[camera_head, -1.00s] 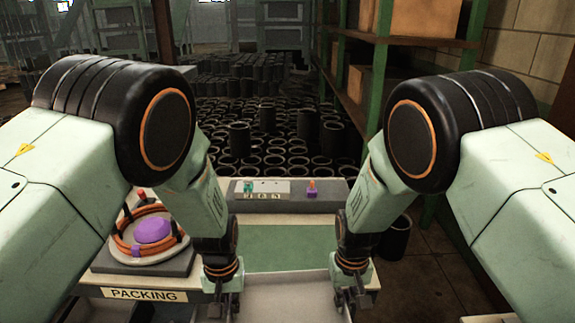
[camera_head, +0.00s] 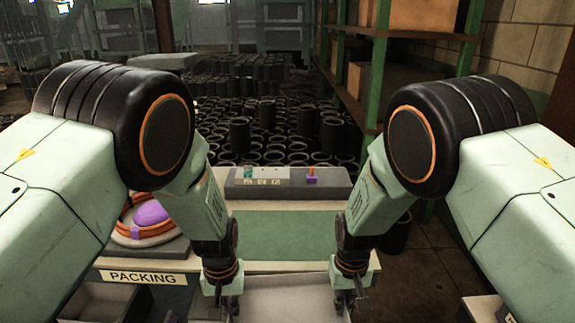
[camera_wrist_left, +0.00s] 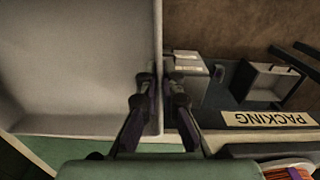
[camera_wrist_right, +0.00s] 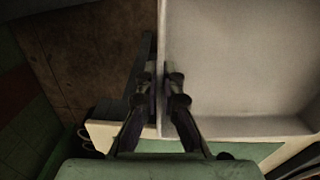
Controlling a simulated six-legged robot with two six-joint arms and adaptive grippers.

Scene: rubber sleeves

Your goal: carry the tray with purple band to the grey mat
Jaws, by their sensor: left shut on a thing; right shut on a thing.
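A pale grey tray (camera_head: 290,305) hangs between my two grippers at the bottom of the head view, partly cut off by the frame. My left gripper (camera_head: 228,303) is shut on its left wall; the wall (camera_wrist_left: 157,60) runs between the fingers in the left wrist view. My right gripper (camera_head: 346,303) is shut on the opposite wall, seen in the right wrist view (camera_wrist_right: 162,50). The tray's inside looks empty where it shows. I see no purple band on the visible parts. I cannot single out a grey mat.
A bench with a green surface (camera_head: 285,236) lies just beyond the tray. A control box (camera_head: 285,183) stands at its back. A plate with orange rings and a purple piece (camera_head: 150,214) is at left, above the PACKING label (camera_head: 143,277). Black sleeves (camera_head: 270,145) crowd the floor behind.

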